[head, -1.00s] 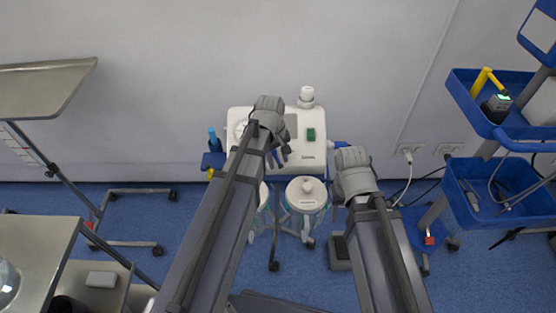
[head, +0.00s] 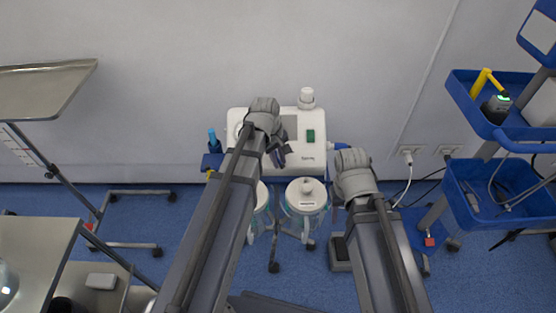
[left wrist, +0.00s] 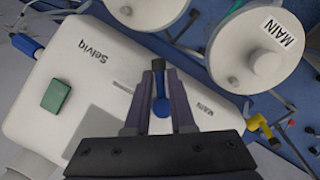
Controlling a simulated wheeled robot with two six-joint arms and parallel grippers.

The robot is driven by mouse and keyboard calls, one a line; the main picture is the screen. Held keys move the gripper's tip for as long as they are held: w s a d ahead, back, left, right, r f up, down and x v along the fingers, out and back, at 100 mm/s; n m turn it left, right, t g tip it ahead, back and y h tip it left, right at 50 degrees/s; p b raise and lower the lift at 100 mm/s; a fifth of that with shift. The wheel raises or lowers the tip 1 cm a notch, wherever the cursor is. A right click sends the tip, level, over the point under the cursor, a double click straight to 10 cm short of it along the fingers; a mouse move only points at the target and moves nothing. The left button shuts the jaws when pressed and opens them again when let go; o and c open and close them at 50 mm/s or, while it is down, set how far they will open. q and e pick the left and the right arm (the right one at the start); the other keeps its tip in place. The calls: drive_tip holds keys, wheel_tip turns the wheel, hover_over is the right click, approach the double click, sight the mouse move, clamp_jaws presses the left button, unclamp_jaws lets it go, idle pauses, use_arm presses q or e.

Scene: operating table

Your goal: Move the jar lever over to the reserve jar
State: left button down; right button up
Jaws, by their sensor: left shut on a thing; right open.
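The blue jar lever (left wrist: 160,88) with a black tip stands on the white suction unit (left wrist: 75,75). My left gripper (left wrist: 159,72) is shut on the lever, one finger on each side, with the tip pointing up in the left wrist view. A MAIN mark is printed beside it on the unit. The jar lid labelled MAIN (left wrist: 250,55) is at upper right there; the other jar's lid (left wrist: 146,8) is cut off at the top, its label out of view. In the head view, both jars hang below the unit: left jar (head: 262,200), right jar (head: 306,197). My right wrist shows, but its gripper is hidden.
The unit has a green switch (left wrist: 56,96). A blue plug sits at its right side in the head view. A blue-shelved cart (head: 500,190) stands at right, steel tables (head: 35,245) at left. The wall is close behind the unit.

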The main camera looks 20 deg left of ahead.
use_arm(q)
drive_tip(key=c, duration=0.8)
unclamp_jaws()
drive_tip(key=shift+r, duration=0.15)
drive_tip(key=r+p, duration=0.5)
drive_tip(key=s+a+r+p, duration=0.1)
drive_tip(key=r+p, duration=0.1)
drive_tip(key=shift+r+p, duration=0.2)
drive_tip(key=shift+p, duration=0.15)
drive_tip(key=shift+w, duration=0.1)
drive_tip(key=s+d+r+m+y+p, duration=0.1)
drive_tip(key=s+d+m, duration=0.2)
drive_tip(key=s+m, duration=0.1)
drive_tip(key=s+d+r+m+g+y+p, duration=0.1)
drive_tip(key=s+d+m, duration=0.3)
drive_tip(key=s+m, duration=0.1)
drive_tip(key=s+d+r+m+p, duration=0.1)
drive_tip(key=s+d+m, duration=0.3)
drive_tip(key=m, duration=0.1)
drive_tip(key=shift+s+d+r+y+p, duration=0.25)
drive_tip(key=shift+s+y+p, duration=0.1)
drive_tip(key=shift+s+y, duration=0.05)
